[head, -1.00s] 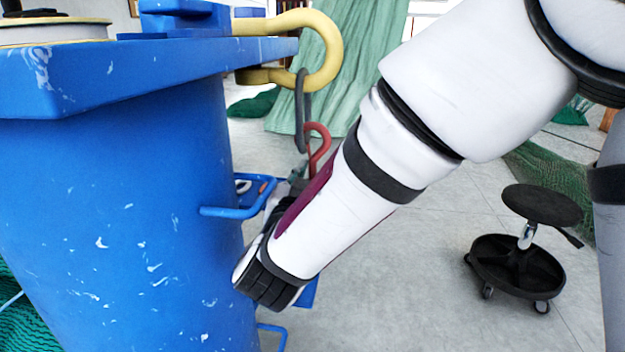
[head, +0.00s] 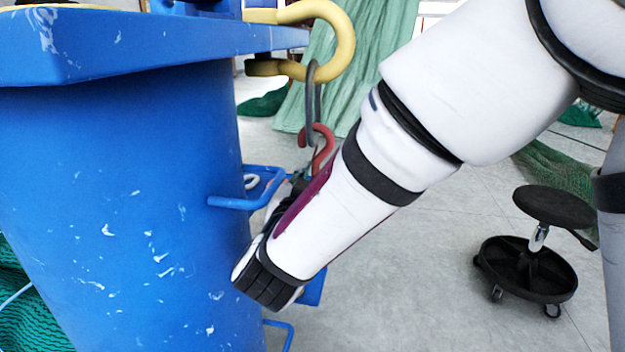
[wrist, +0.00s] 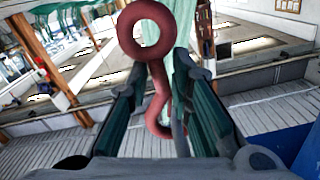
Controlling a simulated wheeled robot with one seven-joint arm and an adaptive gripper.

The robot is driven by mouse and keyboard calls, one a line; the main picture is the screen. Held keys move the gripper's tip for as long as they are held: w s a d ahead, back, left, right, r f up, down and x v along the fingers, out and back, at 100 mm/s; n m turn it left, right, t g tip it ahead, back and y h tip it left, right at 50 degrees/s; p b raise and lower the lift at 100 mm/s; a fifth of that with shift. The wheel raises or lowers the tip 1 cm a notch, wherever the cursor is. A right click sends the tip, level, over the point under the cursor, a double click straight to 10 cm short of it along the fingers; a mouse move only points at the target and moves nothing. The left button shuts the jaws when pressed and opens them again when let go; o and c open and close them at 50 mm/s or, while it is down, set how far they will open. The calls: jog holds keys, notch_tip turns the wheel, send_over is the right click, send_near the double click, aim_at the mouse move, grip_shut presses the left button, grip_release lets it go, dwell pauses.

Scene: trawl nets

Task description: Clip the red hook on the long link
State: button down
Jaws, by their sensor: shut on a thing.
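The red hook (head: 325,138) is just above my gripper (head: 300,182) in the head view, its curved top up. My gripper is shut on it; the fingers are mostly hidden behind my wrist. In the wrist view the red hook (wrist: 158,78) shows a round eye and a shank between the two fingers (wrist: 160,95). The long link (head: 312,92), dark grey, hangs from a yellow shackle (head: 345,45). Its lower end overlaps the red hook's curve in the picture; I cannot tell whether they touch or are joined. The link is not clear in the wrist view.
A large scuffed blue bin (head: 130,190) with a rim and a blue side bracket (head: 232,202) stands close left of my gripper. A black wheeled stool (head: 553,207) stands on the right. Green nets (head: 345,95) hang behind. The grey floor between is clear.

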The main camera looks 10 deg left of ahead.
jog(key=shift+a+f+b, duration=0.2)
jog(key=shift+f+b, duration=0.35)
jog(key=shift+b, duration=0.15)
dwell(0.4)
dwell(0.5)
jog(key=c, duration=1.4)
grip_release()
jog(key=shift+o, duration=0.2)
jog(key=shift+f, duration=0.1)
